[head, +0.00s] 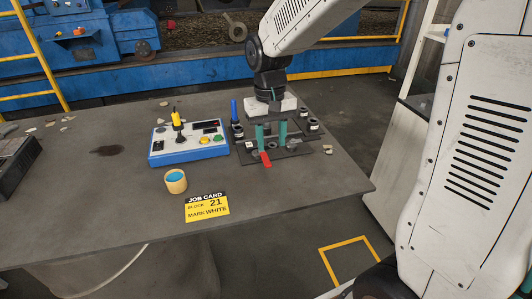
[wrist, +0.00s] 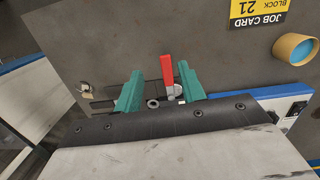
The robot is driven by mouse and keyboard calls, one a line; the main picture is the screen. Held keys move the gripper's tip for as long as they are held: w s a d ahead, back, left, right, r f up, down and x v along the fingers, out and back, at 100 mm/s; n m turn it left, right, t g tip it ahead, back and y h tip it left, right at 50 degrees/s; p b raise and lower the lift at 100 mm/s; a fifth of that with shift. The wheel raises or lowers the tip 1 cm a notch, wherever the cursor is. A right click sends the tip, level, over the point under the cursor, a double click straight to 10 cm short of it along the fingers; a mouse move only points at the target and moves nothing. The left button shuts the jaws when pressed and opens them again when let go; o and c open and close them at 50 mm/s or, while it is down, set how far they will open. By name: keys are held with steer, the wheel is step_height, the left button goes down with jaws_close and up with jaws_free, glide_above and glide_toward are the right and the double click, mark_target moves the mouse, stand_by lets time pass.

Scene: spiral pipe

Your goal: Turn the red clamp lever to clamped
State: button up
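The red clamp lever (head: 265,159) sits at the front of a dark fixture plate (head: 293,152) on the table, pointing toward the table's front edge in the head view. It also shows in the wrist view (wrist: 167,68), with a pale metal pivot part at its base. My gripper (head: 271,146) is over the fixture with its two teal fingers apart. In the wrist view my gripper (wrist: 160,70) has one finger on each side of the lever, with a gap to each. Nothing is held. The lower clamp parts are partly hidden by my gripper.
A blue control box (head: 188,145) with a yellow-topped stick stands left of the fixture. A blue upright marker (head: 234,110) and black fixture parts surround my gripper. The table's left front is clear.

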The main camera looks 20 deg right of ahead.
mark_target(266, 160)
steer(key=w, duration=0.2)
steer(key=shift+w+a+r+t, duration=0.1)
steer(key=shift+w+r+t, duration=0.2)
steer(key=shift+t, duration=0.1)
steer(key=shift+w+f+m, duration=0.1)
steer(key=shift+w+m, duration=0.05)
steer(key=shift+m, duration=0.15)
step_height(266, 160, down, 7)
steer(key=shift+f, duration=0.2)
jaws_close()
